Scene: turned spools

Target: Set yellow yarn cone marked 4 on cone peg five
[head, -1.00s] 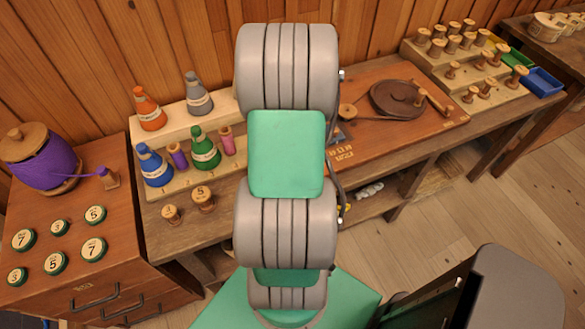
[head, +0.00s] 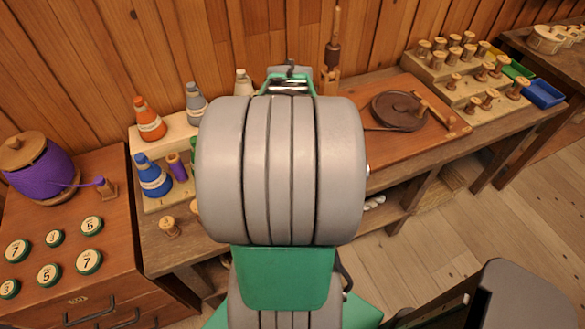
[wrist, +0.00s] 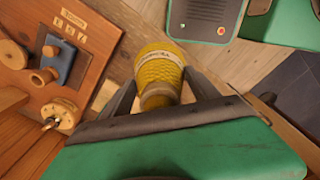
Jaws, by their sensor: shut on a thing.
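The yellow yarn cone (wrist: 158,72) is held between the two dark fingers of my gripper (wrist: 160,92) in the wrist view. It has a pale printed band near its wide end; a number on it is too small to read. In the head view my arm hides the cone and the fingers. The two-step cone rack (head: 183,133) stands on the bench behind my arm. Its back step bears an orange cone (head: 149,121), a grey cone (head: 196,105) and a cream cone (head: 243,86). A blue cone (head: 152,177) is in front. Cone peg five cannot be made out.
A purple spool (head: 177,166) stands beside the blue cone. A chest (head: 50,225) with a purple yarn jar (head: 38,168) and numbered discs is at left. A round brown plate (head: 398,111) and stepped spool rack (head: 470,78) stand right. The plank wall is close behind.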

